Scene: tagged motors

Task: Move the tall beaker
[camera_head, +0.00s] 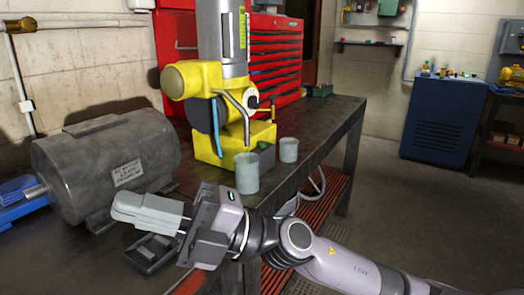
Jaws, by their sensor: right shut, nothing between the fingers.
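The tall beaker (246,174), pale grey-green and cylindrical, stands upright on the dark workbench (325,140), near its front right edge. A shorter beaker (288,149) of the same colour stands behind it to the right. My right gripper (122,207) reaches in from the lower right, in front of the tall beaker and to its left. Its fingers are shut with nothing between them and point left towards the motor. Its wrist is close below the tall beaker in the picture. My left gripper is out of view.
A large grey motor (120,160) with a paper tag sits at the left. A yellow and grey robot arm (215,110) stands behind the beakers. A small dark box (152,252) lies below my fingers. A red tool cabinet (275,62) stands at the back.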

